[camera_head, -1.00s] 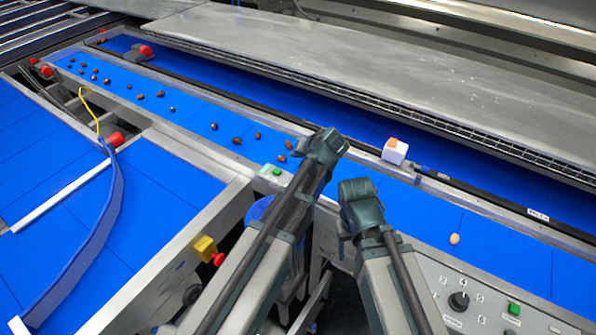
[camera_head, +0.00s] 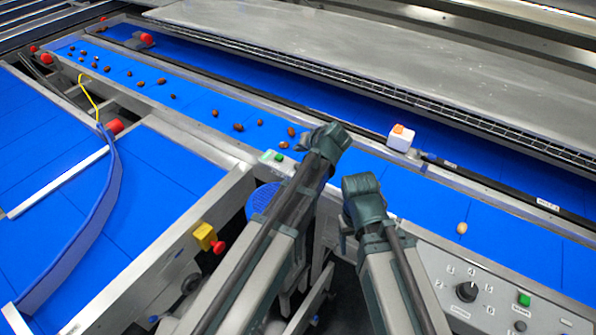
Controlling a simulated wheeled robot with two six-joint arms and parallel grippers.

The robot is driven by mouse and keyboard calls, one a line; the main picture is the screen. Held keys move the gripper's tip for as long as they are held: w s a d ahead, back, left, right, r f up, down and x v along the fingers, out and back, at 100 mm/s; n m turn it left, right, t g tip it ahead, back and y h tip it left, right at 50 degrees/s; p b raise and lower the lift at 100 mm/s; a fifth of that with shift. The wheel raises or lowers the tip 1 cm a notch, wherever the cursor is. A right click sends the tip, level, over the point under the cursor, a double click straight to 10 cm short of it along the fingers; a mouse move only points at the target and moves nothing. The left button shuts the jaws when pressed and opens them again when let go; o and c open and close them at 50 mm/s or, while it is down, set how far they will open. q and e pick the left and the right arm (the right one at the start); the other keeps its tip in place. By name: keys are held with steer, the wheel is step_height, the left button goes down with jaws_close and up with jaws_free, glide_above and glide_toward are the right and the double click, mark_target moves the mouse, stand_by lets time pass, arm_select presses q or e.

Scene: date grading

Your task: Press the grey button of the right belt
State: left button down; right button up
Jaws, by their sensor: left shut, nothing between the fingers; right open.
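The control panel of the right belt (camera_head: 432,255) is at the lower right. It carries a black knob (camera_head: 467,292) and a green button (camera_head: 524,299). A small round greyish spot (camera_head: 519,326) shows below the green button, but I cannot tell whether it is the grey button. My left gripper (camera_head: 328,137) is shut and empty, in front of the right belt (camera_head: 410,190). My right gripper (camera_head: 362,185) is open, left of the panel and apart from the knob. Both grippers' fingertips are hard to make out.
Several brown dates (camera_head: 238,127) and one pale date (camera_head: 462,228) lie on the right belt. A white box with an orange top (camera_head: 400,140) stands on the belt divider. Another green button (camera_head: 279,157) is beside my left gripper. A red button on a yellow box (camera_head: 218,247) is at left.

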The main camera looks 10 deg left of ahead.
arm_select(q)
steer(key=shift+f+b, duration=1.7)
steer(key=shift+f, duration=0.55)
arm_select(e)
steer(key=shift+f, duration=2.3)
arm_select(q)
steer(key=shift+f+b, duration=0.4)
arm_select(e)
steer(key=shift+f, duration=0.4)
arm_select(q)
steer(key=shift+f+b, duration=0.45)
arm_select(e)
steer(key=shift+f, duration=0.45)
arm_select(q)
steer(key=shift+r, duration=0.15)
arm_select(e)
steer(key=shift+r, duration=0.2)
arm_select(q)
steer(key=shift+r+p, duration=0.75)
steer(key=shift+p, duration=0.2)
arm_select(e)
steer(key=shift+r, duration=0.75)
arm_select(q)
step_height(320, 180, up, 5)
steer(key=p, duration=0.5)
arm_select(e)
step_height(320, 180, up, 5)
